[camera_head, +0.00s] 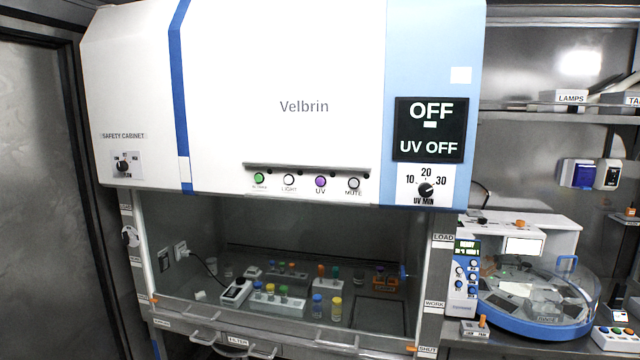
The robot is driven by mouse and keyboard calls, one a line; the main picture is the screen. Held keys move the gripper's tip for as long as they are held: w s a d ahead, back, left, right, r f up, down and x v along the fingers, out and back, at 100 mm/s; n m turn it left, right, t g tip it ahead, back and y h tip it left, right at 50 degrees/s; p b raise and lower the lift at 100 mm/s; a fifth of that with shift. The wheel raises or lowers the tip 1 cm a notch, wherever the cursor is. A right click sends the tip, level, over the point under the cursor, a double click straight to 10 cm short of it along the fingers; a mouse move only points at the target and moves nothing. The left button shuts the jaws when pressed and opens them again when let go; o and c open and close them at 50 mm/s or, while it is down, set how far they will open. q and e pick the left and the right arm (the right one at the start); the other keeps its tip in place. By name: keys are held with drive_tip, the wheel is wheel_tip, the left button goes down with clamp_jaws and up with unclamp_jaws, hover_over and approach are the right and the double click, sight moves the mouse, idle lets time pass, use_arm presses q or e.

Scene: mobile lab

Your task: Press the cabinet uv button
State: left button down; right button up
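The safety cabinet (290,60) fills the middle of the head view, white with blue trim and the name Velbrin. Its purple UV button (320,182) sits on the lower front panel, between the white LIGHT button (289,179) and the grey MUTE button (353,183). A green button (259,178) is at the left of the row. The black display (430,130) reads OFF and UV OFF. A UV MIN dial (426,190) is below the display. Neither of my grippers is in view.
Racks with coloured tubes (275,302) stand inside the cabinet behind its clear front. A round blue-rimmed machine (520,322) stands on the bench at right. Shelves with boxes (570,97) are above it. A dark door (40,200) is at left.

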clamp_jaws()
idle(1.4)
